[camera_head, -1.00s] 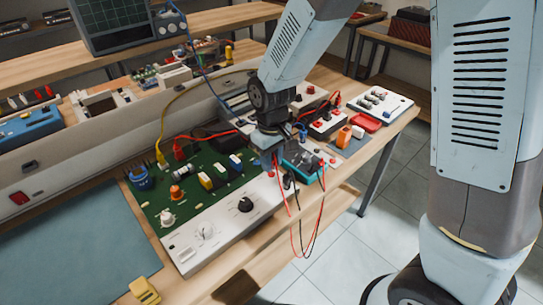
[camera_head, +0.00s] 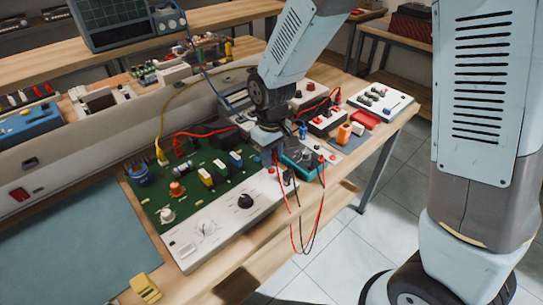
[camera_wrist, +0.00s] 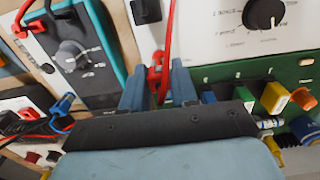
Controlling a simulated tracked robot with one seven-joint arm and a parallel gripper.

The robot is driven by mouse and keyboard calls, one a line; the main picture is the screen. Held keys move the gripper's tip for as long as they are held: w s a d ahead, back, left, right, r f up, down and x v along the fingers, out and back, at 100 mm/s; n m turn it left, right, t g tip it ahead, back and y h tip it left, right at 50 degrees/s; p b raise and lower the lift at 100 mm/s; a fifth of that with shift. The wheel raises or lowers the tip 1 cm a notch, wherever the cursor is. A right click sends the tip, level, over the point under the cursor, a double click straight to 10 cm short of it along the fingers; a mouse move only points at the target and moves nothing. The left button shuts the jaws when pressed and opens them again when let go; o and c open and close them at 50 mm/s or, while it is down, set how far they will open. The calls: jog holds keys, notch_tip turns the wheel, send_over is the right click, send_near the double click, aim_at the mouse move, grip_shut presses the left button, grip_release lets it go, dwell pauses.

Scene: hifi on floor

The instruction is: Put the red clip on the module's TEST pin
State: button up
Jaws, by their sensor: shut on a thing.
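My gripper (camera_wrist: 158,80) points down and its two blue fingers are shut on the red clip (camera_wrist: 156,74), with a red lead (camera_wrist: 168,35) running from it. In the head view my gripper (camera_head: 270,155) is at the right end of the green module board (camera_head: 205,190), between it and the teal meter (camera_head: 303,162). The board's edge (camera_wrist: 228,74) lies just right of the fingers in the wrist view. I cannot make out which pin is TEST.
A white panel with knobs (camera_head: 215,228) runs along the board's front. Coloured parts stand up from the board, including a yellow one (camera_wrist: 274,97). Red and black leads (camera_head: 297,215) hang over the bench's front edge. A blue-grey mat (camera_head: 75,245) lies clear at left.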

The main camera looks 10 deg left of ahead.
jog(key=shift+f, duration=0.75)
dwell(1.2)
jog(key=o, duration=1)
jog(key=shift+c, duration=0.2)
jog(key=shift+r, duration=0.1)
notch_tip(320, 180, up, 14)
jog(key=shift+f, duration=0.25)
